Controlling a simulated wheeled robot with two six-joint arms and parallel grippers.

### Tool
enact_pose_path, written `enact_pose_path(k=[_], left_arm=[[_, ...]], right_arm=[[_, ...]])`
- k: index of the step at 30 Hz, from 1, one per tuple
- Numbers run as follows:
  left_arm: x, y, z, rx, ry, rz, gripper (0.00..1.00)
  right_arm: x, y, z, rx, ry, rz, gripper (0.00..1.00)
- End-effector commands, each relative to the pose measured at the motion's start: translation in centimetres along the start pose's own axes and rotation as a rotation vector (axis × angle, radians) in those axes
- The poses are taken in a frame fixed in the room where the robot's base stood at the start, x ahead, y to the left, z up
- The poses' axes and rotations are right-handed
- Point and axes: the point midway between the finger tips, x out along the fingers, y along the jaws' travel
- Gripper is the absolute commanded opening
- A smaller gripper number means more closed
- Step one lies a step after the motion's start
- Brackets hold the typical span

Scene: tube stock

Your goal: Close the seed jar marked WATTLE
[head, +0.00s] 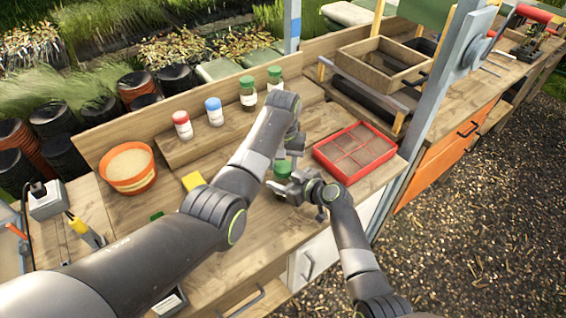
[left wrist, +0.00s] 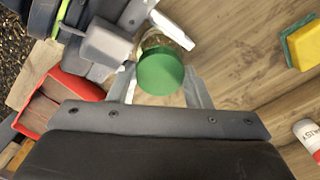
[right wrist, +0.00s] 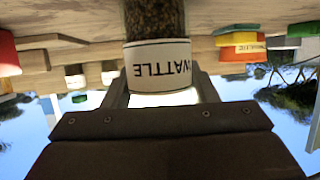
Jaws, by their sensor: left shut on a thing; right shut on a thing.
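The seed jar marked WATTLE (right wrist: 158,66) stands in the right wrist view with dark seeds above its white label. My right gripper (right wrist: 160,88) is shut around its body. A green lid (left wrist: 161,72) lies between the fingers of my left gripper (left wrist: 160,84), which is shut on it. In the left wrist view the lid is at the jar's mouth; I cannot tell whether it is seated. In the head view the lid (head: 283,168) shows just above my right gripper (head: 287,186), and my left arm partly hides the jar.
A red-lidded jar (head: 183,125), a blue-lidded jar (head: 215,112) and two green-lidded jars (head: 248,95) stand on the back shelf. An orange tub (head: 128,182) is at left, a yellow sponge (head: 193,181) nearer. A red divided tray (head: 354,152) lies to the right.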

Motion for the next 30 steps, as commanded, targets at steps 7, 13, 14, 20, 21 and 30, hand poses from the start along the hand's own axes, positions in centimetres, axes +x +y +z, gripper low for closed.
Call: enact_pose_path(k=[7,13,14,20,21,30], left_arm=[[0.01,-0.08,-0.05,0.401,0.001,-0.002,0.17],[0.02,-0.1,-0.09,0.726,0.001,-0.002,0.17],[0.02,-0.1,-0.09,0.773,0.001,-0.002,0.17],[0.02,-0.12,-0.12,0.946,0.001,-0.003,0.17],[0.02,-0.12,-0.12,0.945,0.002,-0.003,0.17],[0.04,0.0,-0.03,0.944,-0.001,0.001,0.7]], right_arm=[[-0.01,0.02,0.0,0.0,0.0,0.0,0.0],[-0.01,0.01,0.0,0.0,0.0,0.0,0.0],[-0.01,0.01,0.0,0.0,0.0,0.0,0.0],[-0.02,0.01,0.01,0.0,0.0,0.0,0.0],[-0.02,0.01,0.01,0.0,0.0,0.0,0.0],[-0.01,0.02,0.02,0.0,0.0,0.0,0.0]])
